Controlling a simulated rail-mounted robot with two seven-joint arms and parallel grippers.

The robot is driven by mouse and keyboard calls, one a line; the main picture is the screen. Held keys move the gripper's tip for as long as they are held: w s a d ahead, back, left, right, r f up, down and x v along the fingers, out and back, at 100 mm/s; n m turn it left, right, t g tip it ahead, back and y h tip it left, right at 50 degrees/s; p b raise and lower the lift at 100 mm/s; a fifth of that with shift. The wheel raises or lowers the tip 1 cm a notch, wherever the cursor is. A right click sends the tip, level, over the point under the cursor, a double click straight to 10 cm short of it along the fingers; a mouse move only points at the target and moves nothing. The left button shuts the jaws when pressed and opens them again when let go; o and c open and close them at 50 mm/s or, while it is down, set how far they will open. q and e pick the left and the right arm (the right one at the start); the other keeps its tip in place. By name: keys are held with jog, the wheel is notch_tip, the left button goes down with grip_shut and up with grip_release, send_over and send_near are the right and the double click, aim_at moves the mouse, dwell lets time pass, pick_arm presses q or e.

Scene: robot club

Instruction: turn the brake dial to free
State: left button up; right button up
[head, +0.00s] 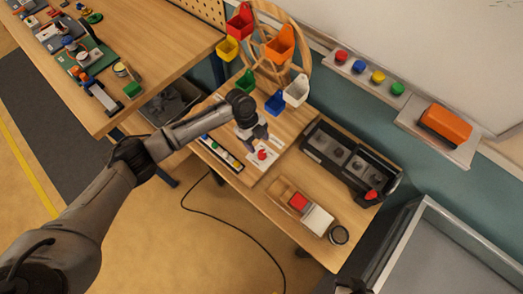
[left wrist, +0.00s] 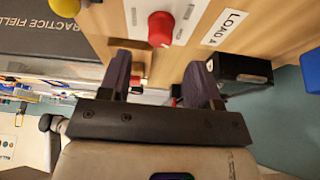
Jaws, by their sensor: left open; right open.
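The brake dial appears to be the red knob (head: 262,154) on a white plate on the wooden bench top. The red knob also shows in the left wrist view (left wrist: 160,28), at the top, on its pale plate. Any wording at the dial is too small or out of frame to read. My left gripper (head: 249,145) is just beside the knob, partly covering its plate in the head view. In the left wrist view its two fingers (left wrist: 160,80) are apart with nothing between them, and the knob lies beyond the tips. My right gripper cannot be made out.
A wooden wheel (head: 262,40) with coloured bins stands behind the dial. A black box with round knobs (head: 345,160) is to the right. A "LOAD A" label (left wrist: 228,27) lies beside the dial. A cable crosses the floor.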

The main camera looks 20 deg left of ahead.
aim_at(262, 153)
pick_arm(q)
jog(key=shift+x, duration=2.8)
jog(key=c, duration=0.9)
